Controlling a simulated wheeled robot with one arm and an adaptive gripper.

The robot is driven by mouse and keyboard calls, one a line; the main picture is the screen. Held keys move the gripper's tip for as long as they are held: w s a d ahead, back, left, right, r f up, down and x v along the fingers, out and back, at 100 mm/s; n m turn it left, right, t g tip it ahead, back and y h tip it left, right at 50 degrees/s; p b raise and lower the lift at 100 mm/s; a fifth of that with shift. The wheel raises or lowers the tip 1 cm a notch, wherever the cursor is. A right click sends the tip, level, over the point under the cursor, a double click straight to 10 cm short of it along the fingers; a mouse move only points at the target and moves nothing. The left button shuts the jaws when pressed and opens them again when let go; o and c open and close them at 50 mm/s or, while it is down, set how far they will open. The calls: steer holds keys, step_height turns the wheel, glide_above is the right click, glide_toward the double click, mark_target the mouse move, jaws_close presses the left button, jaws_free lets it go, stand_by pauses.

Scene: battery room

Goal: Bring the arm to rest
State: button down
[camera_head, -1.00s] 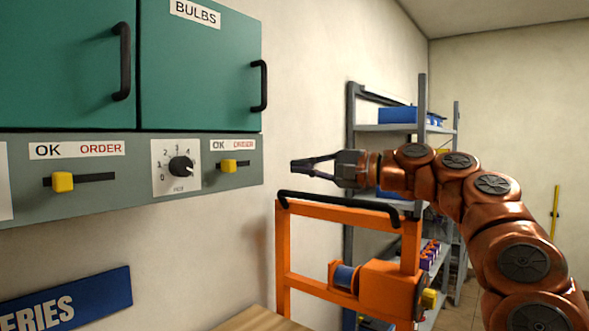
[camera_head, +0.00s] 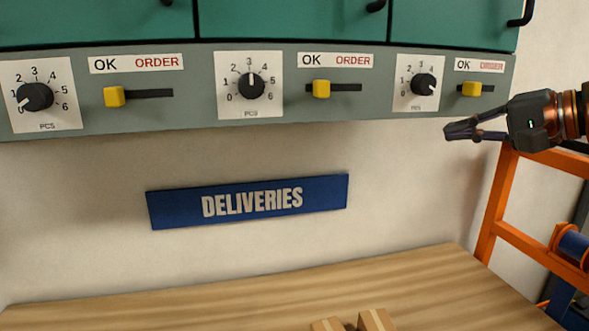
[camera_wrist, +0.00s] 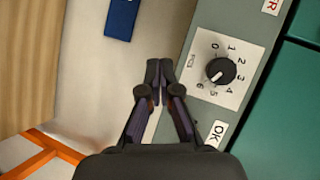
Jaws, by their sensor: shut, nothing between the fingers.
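My gripper (camera_head: 462,131) is at the right of the head view, with my arm coming in from the right edge. It is shut and empty, held in the air in front of the wall, just below the right end of the grey control panel (camera_head: 205,118). In the wrist view my gripper (camera_wrist: 159,68) shows its fingertips together beside a dial plate (camera_wrist: 231,73), with nothing between them. Most of my arm is outside the head view.
The panel carries dials and yellow sliders (camera_head: 321,88) under green cabinets (camera_head: 290,22). A blue DELIVERIES sign (camera_head: 180,207) hangs below. A wooden table (camera_head: 200,300) with small boxes (camera_head: 376,320) stands beneath. An orange frame (camera_head: 495,205) stands at the right.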

steer(key=s+a+f+n+g+h+p, duration=0.1)
steer(key=s+a+f+n+g+h, duration=0.25)
steer(key=a+f, duration=0.5)
steer(key=s+a+f+n+g, duration=0.2)
steer(key=s+a+f+g, duration=0.3)
steer(key=f, duration=0.6)
steer(key=s+d+f+n+g+h, duration=0.1)
steer(key=s+d+f+g+h, duration=0.1)
steer(key=s+f, duration=0.7)
steer(key=s+d+f+n+g+h+p, duration=0.1)
steer(key=s+f+h, duration=0.3)
steer(key=s+f, duration=0.5)
steer(key=shift+s+d+g, duration=0.55)
steer(key=shift+s+d, duration=0.2)
steer(key=shift+d, duration=0.1)
steer(key=shift+f, duration=0.1)
